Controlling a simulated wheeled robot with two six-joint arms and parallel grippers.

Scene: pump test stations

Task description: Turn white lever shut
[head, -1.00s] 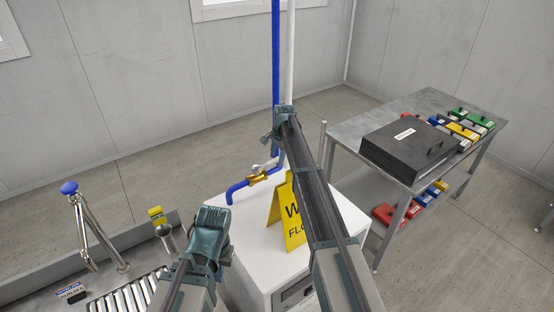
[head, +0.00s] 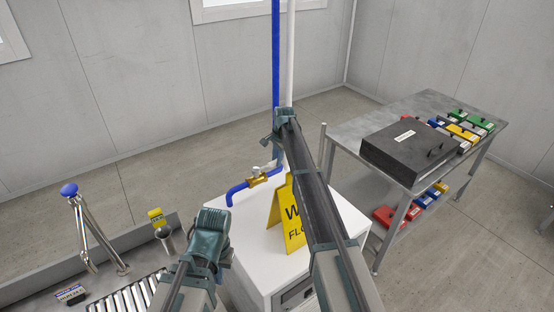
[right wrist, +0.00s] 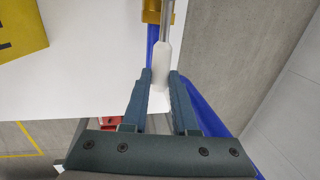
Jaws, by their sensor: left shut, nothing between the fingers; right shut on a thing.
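The white lever (right wrist: 161,62) shows in the right wrist view as a white grip on a silver stem, running to the brass valve (right wrist: 153,14). My right gripper (right wrist: 160,77) is shut on the white grip, one finger on each side. In the head view the brass valve (head: 263,177) sits in the blue pipe behind the white cabinet top. There my right gripper (head: 283,117) is seen from behind, and my right arm hides most of the lever. My left gripper (head: 211,222) is shut and empty, left of the white cabinet.
A yellow wet-floor sign (head: 278,207) stands on the white cabinet (head: 250,245), close to my right arm. A grey table (head: 428,103) with a black case (head: 405,152) is at right. A roller conveyor (head: 125,300) is at lower left.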

